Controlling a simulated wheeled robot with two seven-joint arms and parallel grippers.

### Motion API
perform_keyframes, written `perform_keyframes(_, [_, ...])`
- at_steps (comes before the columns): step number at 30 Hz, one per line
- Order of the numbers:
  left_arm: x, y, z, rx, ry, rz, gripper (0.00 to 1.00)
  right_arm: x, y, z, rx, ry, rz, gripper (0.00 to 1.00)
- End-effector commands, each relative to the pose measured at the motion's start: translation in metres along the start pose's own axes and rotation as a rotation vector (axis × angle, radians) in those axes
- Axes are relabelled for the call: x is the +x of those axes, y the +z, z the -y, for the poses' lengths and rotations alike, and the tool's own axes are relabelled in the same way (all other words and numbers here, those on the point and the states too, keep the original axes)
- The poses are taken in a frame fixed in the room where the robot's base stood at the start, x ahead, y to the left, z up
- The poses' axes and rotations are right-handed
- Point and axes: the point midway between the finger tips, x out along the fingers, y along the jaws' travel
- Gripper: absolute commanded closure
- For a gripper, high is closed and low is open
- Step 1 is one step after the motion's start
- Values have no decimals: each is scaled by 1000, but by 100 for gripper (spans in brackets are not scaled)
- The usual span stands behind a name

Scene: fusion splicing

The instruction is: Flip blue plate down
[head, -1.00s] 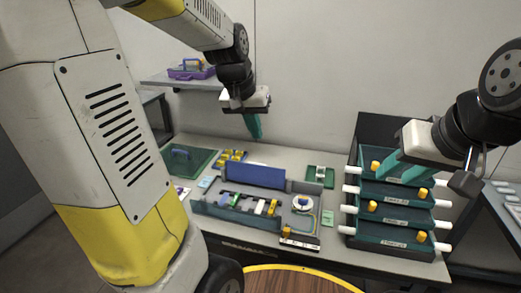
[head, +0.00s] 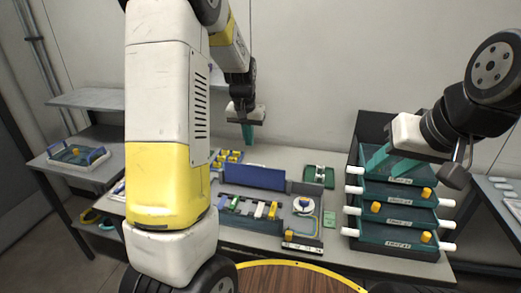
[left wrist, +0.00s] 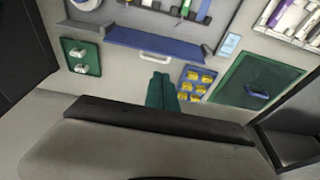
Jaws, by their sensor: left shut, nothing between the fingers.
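The blue plate (head: 255,178) stands raised along the back edge of the grey splicing tray (head: 306,224) on the table. It also shows in the left wrist view as a long blue strip (left wrist: 155,42). My left gripper (head: 247,134) hangs above and behind the plate, fingers pointing down, shut and empty. In the left wrist view its green fingers (left wrist: 161,92) are together, apart from the plate in the picture. My right gripper (head: 388,163) is at the right, in front of the drawer rack, its green fingers apart.
A rack of dark green drawers (head: 397,218) with white handles and orange knobs stands at the right. A small green holder (head: 319,176) lies behind the tray's right end.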

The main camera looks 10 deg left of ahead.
Motion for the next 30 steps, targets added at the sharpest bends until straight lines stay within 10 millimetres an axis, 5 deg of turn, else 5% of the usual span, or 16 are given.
perform_keyframes(18, [90, 1, 0, 0, 1, 2, 100, 0, 0, 0, 0, 0, 0, 64])
perform_keyframes(30, [99, 0, 0, 0, 0, 0, 100, 0, 0, 0, 0, 0, 0, 64])
